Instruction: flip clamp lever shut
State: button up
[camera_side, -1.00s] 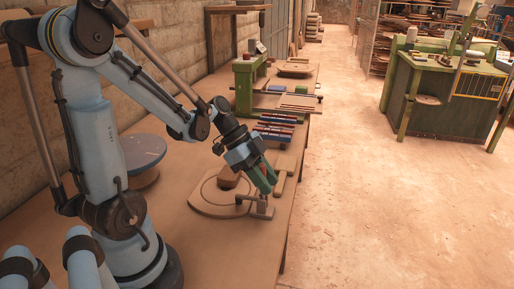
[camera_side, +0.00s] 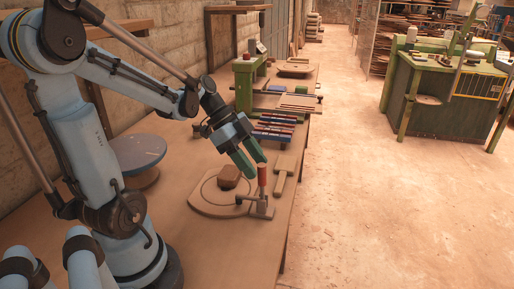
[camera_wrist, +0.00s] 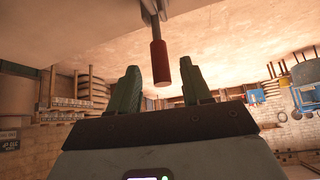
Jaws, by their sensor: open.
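The clamp lever (camera_side: 262,178) has a red grip and stands upright on a grey metal clamp (camera_side: 262,209) at the right edge of a round wooden board (camera_side: 207,203). A clamp arm reaches left over the board. A brown block (camera_side: 229,176) sits on the board. My gripper (camera_side: 256,168) has green fingers. It is open and empty, just above and left of the lever's top. In the wrist view, the red grip (camera_wrist: 160,63) lies between the lines of my two fingers (camera_wrist: 160,80). I cannot tell whether they touch it.
A wooden T-shaped piece (camera_side: 282,177) lies right of the clamp, near the bench edge. Red and blue bars (camera_side: 273,133) and a green press (camera_side: 247,82) stand farther back. A blue round disc (camera_side: 138,153) is at the left. The front bench is clear.

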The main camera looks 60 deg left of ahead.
aim_at(265, 179)
jog(key=v, duration=0.7)
jog(key=x, duration=1.2)
jog(key=shift+w+f, duration=0.1)
jog(key=shift+f, duration=0.05)
dwell(0.5)
